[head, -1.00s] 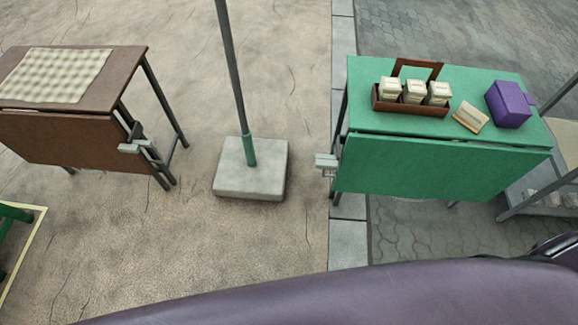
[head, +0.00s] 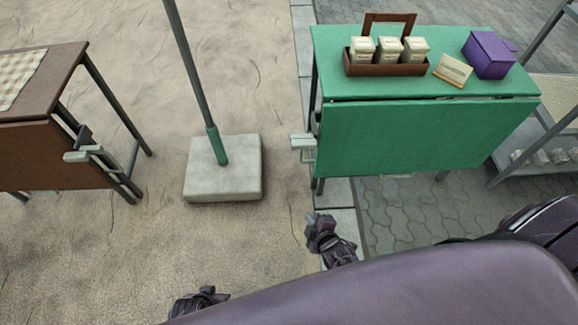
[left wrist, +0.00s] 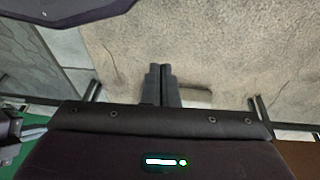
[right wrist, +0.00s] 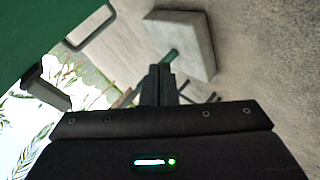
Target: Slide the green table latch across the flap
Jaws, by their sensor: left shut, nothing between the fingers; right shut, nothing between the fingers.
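The green table (head: 350,45) stands at the right in the head view, its green flap (head: 410,140) hanging down in front. The green table's latch (head: 303,143) is a pale grey metal piece at the flap's left edge, sticking out to the left. My right gripper (head: 312,221) is shut and empty, below the latch and apart from it. Its closed fingers show in the right wrist view (right wrist: 158,82), with green surface at the upper left. My left gripper (head: 210,291) is low in the head view, partly hidden by my body; its fingers are shut in the left wrist view (left wrist: 160,82).
A brown table (head: 40,150) with a similar latch (head: 88,153) stands at the left. A pole in a concrete base (head: 225,180) stands between the tables. A wooden caddy (head: 400,69), a small sign (head: 453,70) and a purple box (head: 490,55) rest on the green table.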

